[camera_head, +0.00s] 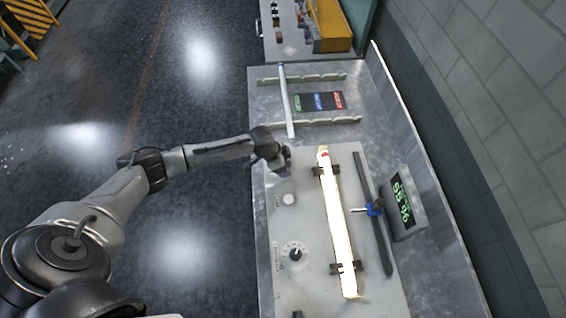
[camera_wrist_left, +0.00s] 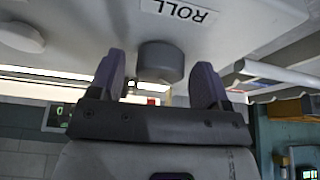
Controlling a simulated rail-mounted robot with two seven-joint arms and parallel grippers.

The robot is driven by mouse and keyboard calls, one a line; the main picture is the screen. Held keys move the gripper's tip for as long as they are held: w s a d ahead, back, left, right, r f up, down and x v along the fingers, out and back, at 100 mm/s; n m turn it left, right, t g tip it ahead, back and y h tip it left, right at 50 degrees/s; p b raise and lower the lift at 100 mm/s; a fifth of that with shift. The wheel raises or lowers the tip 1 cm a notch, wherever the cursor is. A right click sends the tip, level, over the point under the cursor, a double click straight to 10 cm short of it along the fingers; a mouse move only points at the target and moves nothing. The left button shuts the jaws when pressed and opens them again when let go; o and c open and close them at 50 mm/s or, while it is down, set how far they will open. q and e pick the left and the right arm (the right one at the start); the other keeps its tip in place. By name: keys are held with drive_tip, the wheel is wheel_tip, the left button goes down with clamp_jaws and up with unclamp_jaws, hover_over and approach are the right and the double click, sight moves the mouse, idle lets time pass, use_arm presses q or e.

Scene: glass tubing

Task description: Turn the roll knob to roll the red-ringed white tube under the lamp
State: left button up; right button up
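The white tube (camera_head: 336,220) lies lengthwise on two dark roller supports (camera_head: 345,268), glowing bright, with red at its far end. A bit of red also shows behind my gripper in the left wrist view. My left gripper (camera_head: 284,170) is over the far left part of the light panel. In the left wrist view my left gripper (camera_wrist_left: 160,82) is open. Its fingers stand on either side of the grey round roll knob (camera_wrist_left: 160,62), with gaps showing. The "ROLL" label (camera_wrist_left: 180,11) is beside the knob. In the head view my gripper hides the knob. My right gripper is not in view.
A dark bar with a blue clamp (camera_head: 375,208) runs right of the tube. A display (camera_head: 403,203) shows green digits. A dial (camera_head: 295,253) and a white button (camera_head: 288,199) sit on the panel. Another tube (camera_head: 287,100) lies on the far rack beside coloured labels (camera_head: 319,101).

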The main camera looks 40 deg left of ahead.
use_arm(q)
drive_tip(key=v, duration=1.4)
drive_tip(key=shift+w, duration=0.1)
idle(0.4)
